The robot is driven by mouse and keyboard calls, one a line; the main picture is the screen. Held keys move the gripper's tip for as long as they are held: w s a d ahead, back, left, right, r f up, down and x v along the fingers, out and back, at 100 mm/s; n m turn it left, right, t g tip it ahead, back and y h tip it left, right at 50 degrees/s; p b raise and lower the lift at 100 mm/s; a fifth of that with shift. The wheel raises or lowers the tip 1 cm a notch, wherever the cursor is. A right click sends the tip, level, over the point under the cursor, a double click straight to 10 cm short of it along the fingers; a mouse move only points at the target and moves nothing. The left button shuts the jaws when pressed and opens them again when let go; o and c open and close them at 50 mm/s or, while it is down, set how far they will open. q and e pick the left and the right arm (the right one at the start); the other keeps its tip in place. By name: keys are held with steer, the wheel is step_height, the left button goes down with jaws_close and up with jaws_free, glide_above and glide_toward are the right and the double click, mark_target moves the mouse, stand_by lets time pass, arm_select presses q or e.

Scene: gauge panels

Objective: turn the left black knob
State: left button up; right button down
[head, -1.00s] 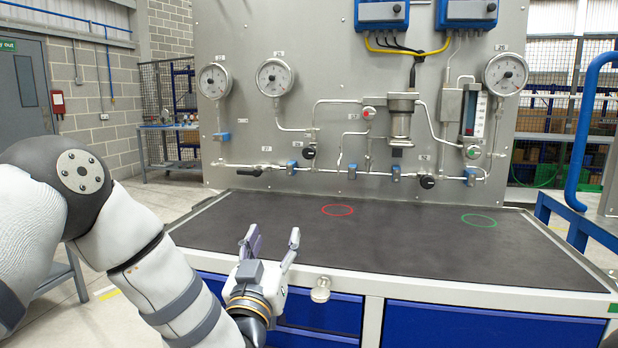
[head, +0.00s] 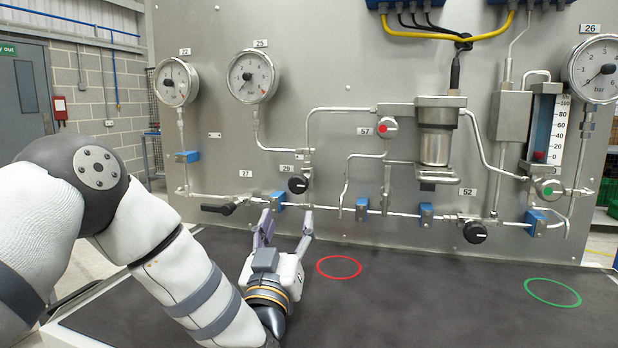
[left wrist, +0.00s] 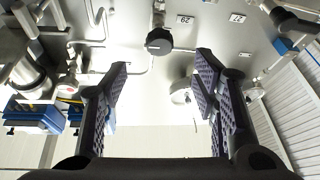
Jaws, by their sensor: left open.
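The left black knob (head: 298,184) is round with a white mark and sits on the panel's pipework by the 29 label. It also shows in the left wrist view (left wrist: 159,41), beyond and between the fingertips. My left gripper (head: 286,222) is open and empty, just below and in front of the knob in the head view, not visibly touching it. Its two ridged fingers (left wrist: 161,70) are spread apart in the left wrist view, which looks upside down. Another black knob (head: 475,232) sits lower right by the 52 label. My right gripper is not in view.
A black lever handle (head: 219,208) juts out left of the knob. Blue valves (head: 426,214) and thin pipes run along the panel (head: 330,60). Gauges (head: 252,76) hang above. The dark worktop (head: 420,300) is clear, with red and green rings marked on it.

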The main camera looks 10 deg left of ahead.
mark_target(297, 188)
arm_select(q)
steer(key=b+x, duration=0.1)
steer(key=x, duration=1)
steer(key=shift+w, duration=0.1)
steer(key=shift+w+r, duration=0.4)
steer(key=c, duration=1.2)
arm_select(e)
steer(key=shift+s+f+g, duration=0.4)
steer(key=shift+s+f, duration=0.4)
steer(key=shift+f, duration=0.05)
